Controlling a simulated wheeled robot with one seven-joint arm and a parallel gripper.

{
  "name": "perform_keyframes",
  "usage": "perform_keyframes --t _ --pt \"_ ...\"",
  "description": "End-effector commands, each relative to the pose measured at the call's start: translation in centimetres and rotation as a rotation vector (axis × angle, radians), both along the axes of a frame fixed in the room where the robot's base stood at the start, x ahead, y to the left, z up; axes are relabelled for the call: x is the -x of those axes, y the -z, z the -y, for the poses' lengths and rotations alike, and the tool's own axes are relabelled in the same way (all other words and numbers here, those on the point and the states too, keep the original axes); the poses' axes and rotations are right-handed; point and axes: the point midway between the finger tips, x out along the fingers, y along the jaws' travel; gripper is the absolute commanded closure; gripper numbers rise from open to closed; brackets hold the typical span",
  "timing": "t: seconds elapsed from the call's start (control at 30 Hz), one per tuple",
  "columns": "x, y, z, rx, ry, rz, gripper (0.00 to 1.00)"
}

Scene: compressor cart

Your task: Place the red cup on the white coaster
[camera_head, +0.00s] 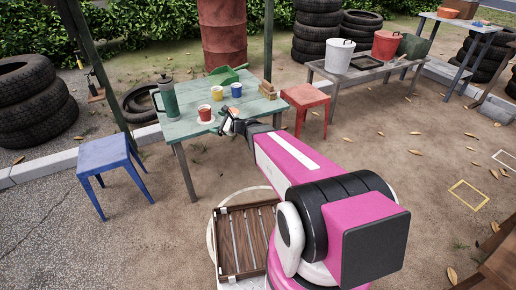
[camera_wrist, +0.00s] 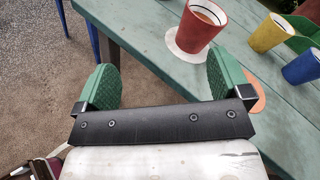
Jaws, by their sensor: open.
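The red cup (camera_head: 204,112) stands upright near the front edge of the green table. In the wrist view the cup (camera_wrist: 201,26), with a brownish content, stands on the white coaster (camera_wrist: 184,48); the coaster's rim shows around its base. The coaster also shows as a pale rim under the cup in the head view (camera_head: 206,121). My gripper (camera_wrist: 166,78) is open with nothing between its green-padded fingers. It is apart from the cup, which lies beyond the fingertips, nearer the right finger.
A yellow cup (camera_head: 217,92), a blue cup (camera_head: 236,90), a green dustpan-like item (camera_head: 226,75), wooden blocks (camera_head: 267,89) and a tall green canister (camera_head: 168,98) stand on the table (camera_head: 181,129). An orange disc (camera_wrist: 259,97) lies partly hidden behind my right finger. Blue and red stools flank the table.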

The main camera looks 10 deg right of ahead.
Motion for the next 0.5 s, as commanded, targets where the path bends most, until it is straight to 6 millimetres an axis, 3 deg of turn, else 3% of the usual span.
perform_keyframes --t 0.27,0.5 --pt "7.0 2.0 1.2 0.541 -0.375 0.216 0.05" --pt "12.8 4.3 5.6 0.988 -0.766 0.343 0.05"
